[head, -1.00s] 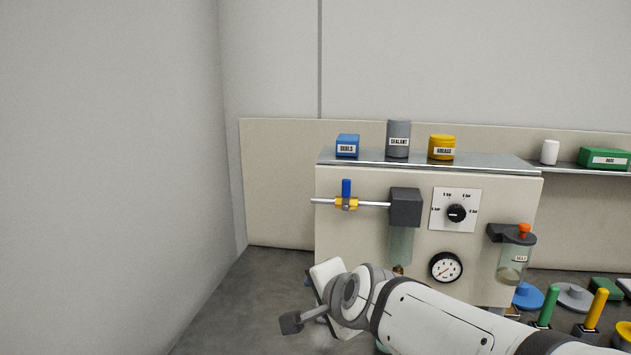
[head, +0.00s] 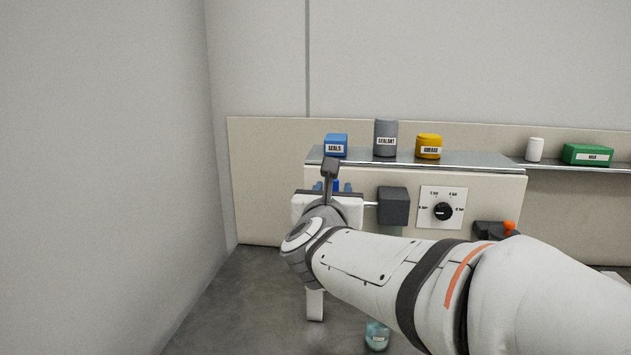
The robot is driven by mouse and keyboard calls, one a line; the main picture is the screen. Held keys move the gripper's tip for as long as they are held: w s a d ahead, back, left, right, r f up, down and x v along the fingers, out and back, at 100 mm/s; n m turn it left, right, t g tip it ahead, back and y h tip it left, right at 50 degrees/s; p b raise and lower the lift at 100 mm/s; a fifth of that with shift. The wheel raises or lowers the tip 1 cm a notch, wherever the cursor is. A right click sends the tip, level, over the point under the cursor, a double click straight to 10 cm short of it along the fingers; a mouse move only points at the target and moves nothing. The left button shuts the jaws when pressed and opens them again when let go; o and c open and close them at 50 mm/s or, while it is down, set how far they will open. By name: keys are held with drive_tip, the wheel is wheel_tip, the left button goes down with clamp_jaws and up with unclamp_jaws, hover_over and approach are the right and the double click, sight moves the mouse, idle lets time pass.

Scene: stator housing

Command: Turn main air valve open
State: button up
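The main air valve's blue handle (head: 335,185) shows only as a small blue patch above my gripper's white body, in front of the left part of the panel. Its yellow body is hidden behind my gripper. A short piece of the silver pipe (head: 371,205) shows between my gripper and the dark grey block (head: 393,206). My gripper (head: 334,188) is at the valve, facing the panel, with small blue parts on both sides of the handle. Its wrist covers most of the fingers, so I cannot tell whether they touch the handle or are closed on it.
The beige panel (head: 480,190) carries a black pressure knob (head: 442,211). On the shelf above stand a blue seals box (head: 335,146), a grey sealant can (head: 386,138) and a yellow grease tin (head: 428,147). My arm hides the panel's lower part. A plain wall is at left.

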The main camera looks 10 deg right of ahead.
sight(334, 183)
drive_tip(key=x, duration=0.5)
drive_tip(key=shift+p, duration=0.3)
clamp_jaws()
